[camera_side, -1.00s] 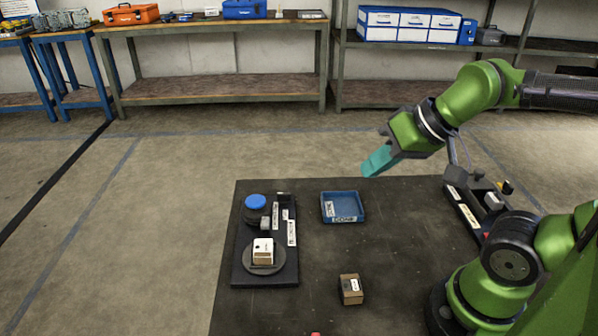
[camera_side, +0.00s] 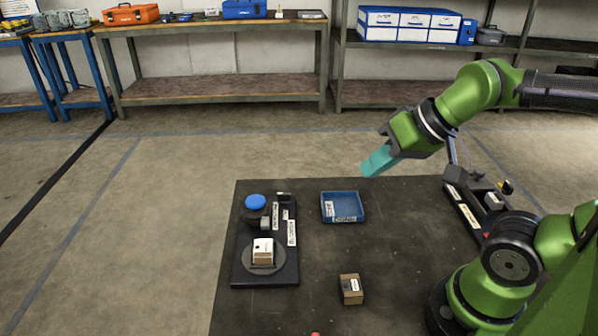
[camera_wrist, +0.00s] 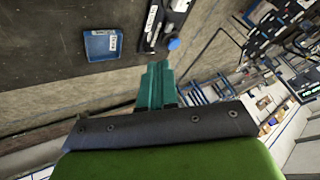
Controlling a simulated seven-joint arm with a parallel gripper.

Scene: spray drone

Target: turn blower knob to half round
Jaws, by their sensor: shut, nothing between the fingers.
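My gripper (camera_side: 369,170) hangs in the air above the back right of the dark table, with its teal fingers shut and empty. In the wrist view the closed fingers (camera_wrist: 156,68) point toward the table edge, touching nothing. A black device (camera_side: 483,207) with white labels and small raised parts stands at the table's right edge, partly behind my arm. A black station (camera_side: 238,262) at the left carries a blue-topped round part (camera_side: 255,202), labels and a round disc with a small box (camera_side: 263,250). I cannot tell which small part is the blower knob.
A blue tray (camera_side: 343,218) lies at the back middle of the table, below and left of my gripper. A small brown box (camera_side: 351,289) stands nearer the front. The table (camera_side: 325,255) between them is bare. Benches stand well behind.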

